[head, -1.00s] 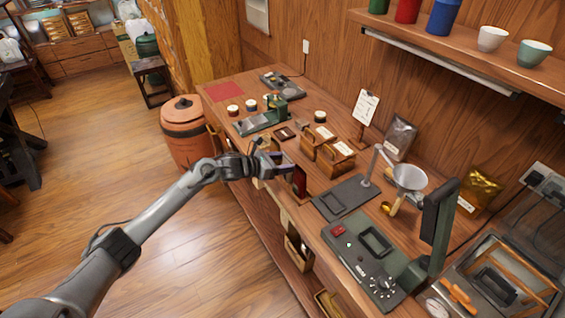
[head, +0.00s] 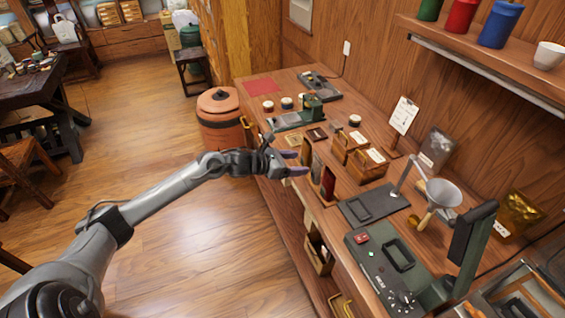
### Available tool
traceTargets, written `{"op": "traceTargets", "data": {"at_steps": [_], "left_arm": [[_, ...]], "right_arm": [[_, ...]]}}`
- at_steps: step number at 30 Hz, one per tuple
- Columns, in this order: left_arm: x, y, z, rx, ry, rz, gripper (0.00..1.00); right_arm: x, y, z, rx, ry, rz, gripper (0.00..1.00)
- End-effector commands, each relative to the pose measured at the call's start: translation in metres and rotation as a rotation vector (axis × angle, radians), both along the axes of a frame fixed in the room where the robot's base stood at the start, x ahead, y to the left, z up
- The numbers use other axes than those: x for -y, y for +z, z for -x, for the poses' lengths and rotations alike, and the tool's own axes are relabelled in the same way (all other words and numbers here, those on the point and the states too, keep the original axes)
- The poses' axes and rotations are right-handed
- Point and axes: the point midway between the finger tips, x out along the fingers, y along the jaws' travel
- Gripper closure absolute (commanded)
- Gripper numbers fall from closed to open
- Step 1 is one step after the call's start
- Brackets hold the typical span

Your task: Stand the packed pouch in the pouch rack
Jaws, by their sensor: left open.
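My left gripper (head: 296,163) reaches in from the left over the table's front edge. Its two fingers are apart, with nothing visible between them. Just right of the fingertips, a small wooden upright piece with a dark red face (head: 328,184) stands at the table's front edge, and looks like part of the pouch rack. Another brown upright piece (head: 307,148) stands just behind the fingertips; I cannot tell whether it is a pouch or a rack divider. A silver-grey pouch (head: 437,149) and a gold pouch (head: 519,212) stand against the wall. My right gripper is out of view.
Wooden boxes (head: 368,167) stand mid-table, with a dark plate (head: 372,205) and a funnel (head: 443,193) to their right. A green machine (head: 383,268) is nearer. A terracotta bin (head: 219,120) stands on the floor at the table's far end.

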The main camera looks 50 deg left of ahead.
Motion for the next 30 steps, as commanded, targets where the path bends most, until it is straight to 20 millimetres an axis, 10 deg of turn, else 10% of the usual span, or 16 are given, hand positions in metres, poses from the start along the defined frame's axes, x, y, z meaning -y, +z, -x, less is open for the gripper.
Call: {"op": "traceTargets", "data": {"at_steps": [19,30], "left_arm": [[-0.012,0.014,0.045,-0.009,0.009,0.017,0.28],[0.079,-0.081,0.102,-0.328,0.538,0.703,0.28]], "right_arm": [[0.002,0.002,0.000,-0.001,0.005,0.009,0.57],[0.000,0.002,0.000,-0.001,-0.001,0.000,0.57]]}}
